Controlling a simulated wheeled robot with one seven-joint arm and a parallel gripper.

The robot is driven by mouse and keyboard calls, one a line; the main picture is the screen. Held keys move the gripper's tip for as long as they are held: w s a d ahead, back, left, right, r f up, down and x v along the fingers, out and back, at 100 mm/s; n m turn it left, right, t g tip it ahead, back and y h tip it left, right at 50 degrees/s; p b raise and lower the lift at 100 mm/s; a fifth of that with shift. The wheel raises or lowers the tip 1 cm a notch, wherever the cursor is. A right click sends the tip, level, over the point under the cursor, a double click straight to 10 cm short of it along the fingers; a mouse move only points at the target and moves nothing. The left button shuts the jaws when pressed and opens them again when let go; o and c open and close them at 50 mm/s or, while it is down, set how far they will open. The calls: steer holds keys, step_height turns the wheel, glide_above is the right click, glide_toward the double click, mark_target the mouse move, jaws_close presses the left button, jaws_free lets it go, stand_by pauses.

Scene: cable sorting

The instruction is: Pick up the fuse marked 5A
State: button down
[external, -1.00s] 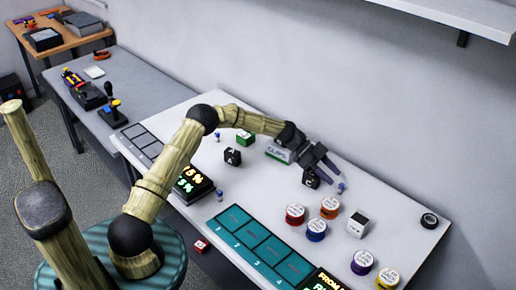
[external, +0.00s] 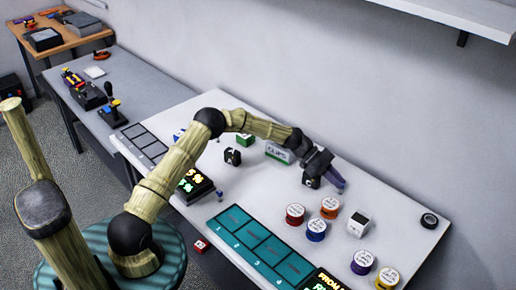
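No marking 5A can be read at this size, so I cannot tell which thing is that fuse. A small blue-topped piece (external: 219,195) stands near the lit display. My gripper (external: 339,188) is low over the right half of the white table, its dark fingers slanting down to the right. The fingers overlap in this view, so their opening and anything between them are hidden. A black block (external: 311,180) with a white mark stands just left of the fingers, partly covered by my gripper. A similar black block (external: 233,156) stands further left.
A CLIPS box (external: 278,152) and a green box (external: 245,139) stand behind. Several coloured spools (external: 316,230), a white cube (external: 357,224) and a black tape roll (external: 429,220) lie to the right. A numbered teal mat (external: 262,247) lies along the front edge.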

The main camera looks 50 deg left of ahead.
steer(key=shift+r, duration=0.1)
step_height(320, 180, up, 10)
steer(key=b, duration=0.1)
stand_by(0.6)
